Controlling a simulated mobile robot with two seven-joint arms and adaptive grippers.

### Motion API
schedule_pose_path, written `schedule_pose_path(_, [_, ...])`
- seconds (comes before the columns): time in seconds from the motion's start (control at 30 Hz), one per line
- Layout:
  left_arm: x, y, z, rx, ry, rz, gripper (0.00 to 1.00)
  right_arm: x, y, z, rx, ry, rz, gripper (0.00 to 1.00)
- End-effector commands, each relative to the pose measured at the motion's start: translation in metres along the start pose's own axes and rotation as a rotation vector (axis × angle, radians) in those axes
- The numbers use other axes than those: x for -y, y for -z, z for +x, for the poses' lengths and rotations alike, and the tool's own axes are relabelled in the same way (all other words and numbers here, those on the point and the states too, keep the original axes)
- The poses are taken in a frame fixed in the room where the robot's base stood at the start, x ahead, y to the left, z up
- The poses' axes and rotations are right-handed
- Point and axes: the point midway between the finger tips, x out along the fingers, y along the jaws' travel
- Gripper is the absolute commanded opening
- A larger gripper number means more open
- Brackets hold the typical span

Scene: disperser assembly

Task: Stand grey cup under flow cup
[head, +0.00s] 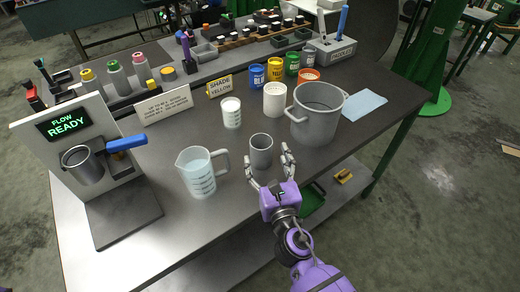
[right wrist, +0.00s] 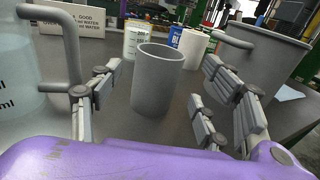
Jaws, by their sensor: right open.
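The grey cup (head: 261,152) stands upright on the table near its front edge. It also shows in the right wrist view (right wrist: 155,82), between and just beyond the fingers. My right gripper (head: 270,167) is open, its fingers spread at the near side of the cup; whether a finger touches it I cannot tell. The flow cup (head: 84,166), a metal cup, is held on the flow stand (head: 90,130) at the left, whose screen reads "FLOW READY". A blue-handled lever (head: 126,143) is beside it. The stand's dark base plate (head: 124,212) below is bare. My left gripper is not in view.
A measuring jug (head: 200,174) stands left of the grey cup, between it and the flow stand. A large grey pot (head: 317,112) is close on the right. A small beaker (head: 231,113) and a white cup (head: 275,99) stand behind.

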Motion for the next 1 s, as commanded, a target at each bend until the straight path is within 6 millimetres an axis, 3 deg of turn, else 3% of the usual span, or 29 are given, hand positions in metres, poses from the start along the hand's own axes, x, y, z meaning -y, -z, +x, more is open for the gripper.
schedule_pose_path(0.13, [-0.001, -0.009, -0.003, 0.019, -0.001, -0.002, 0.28, -0.001, 0.0, 0.019, 0.002, 0.001, 0.002, 0.7])
schedule_pose_path(0.33, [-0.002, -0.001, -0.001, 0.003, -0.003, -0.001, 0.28, -0.002, 0.002, 0.049, 0.001, 0.0, 0.001, 0.7])
schedule_pose_path(0.67, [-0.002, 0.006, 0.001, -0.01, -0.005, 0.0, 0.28, -0.002, 0.003, 0.057, 0.0, 0.001, 0.0, 0.7])
schedule_pose_path(1.0, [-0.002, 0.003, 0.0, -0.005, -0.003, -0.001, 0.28, -0.002, 0.003, 0.057, 0.0, 0.001, 0.0, 0.28])
